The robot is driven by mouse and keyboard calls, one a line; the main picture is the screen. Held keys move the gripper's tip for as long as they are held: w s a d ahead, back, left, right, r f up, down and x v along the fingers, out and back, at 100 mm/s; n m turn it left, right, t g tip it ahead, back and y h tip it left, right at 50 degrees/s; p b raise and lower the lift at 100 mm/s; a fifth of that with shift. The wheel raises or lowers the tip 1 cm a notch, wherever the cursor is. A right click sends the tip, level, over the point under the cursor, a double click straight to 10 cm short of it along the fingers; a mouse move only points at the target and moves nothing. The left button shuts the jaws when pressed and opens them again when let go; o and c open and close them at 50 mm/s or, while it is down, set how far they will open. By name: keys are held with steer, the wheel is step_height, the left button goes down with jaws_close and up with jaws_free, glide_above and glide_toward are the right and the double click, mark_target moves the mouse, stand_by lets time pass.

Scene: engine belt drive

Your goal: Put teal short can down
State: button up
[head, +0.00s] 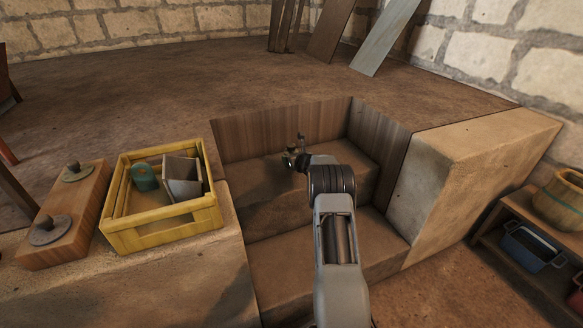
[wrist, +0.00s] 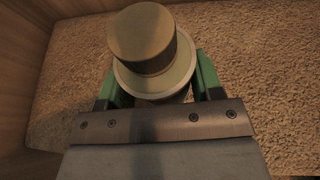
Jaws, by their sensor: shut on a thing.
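In the wrist view, my gripper (wrist: 152,92) is shut on an olive-tan stepped round thing (wrist: 143,38), with a narrower top above a wider pale rim. Its lower part is hidden behind the gripper, and I cannot tell that it is the teal short can. In the head view, my gripper (head: 296,153) is small and partly hidden by my arm, over the stepped recess. A teal round thing (head: 145,177) with a dark opening lies in the yellow crate (head: 163,236) at the left.
The recess has wooden walls (head: 270,132) and earthen steps (head: 280,250). A pale stone block (head: 425,200) stands on its right. A wooden block with two grey knobs (head: 75,210) lies left of the crate. A low shelf (head: 525,265) stands far right. Planks (head: 385,40) lean at the back.

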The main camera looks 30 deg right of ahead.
steer(key=shift+w+f, duration=0.25)
steer(key=shift+w+f+b, duration=0.1)
steer(key=shift+f+b, duration=0.85)
steer(key=shift+f, duration=0.7)
steer(key=shift+f, duration=0.15)
steer(key=o, duration=1)
steer(key=shift+c, duration=0.2)
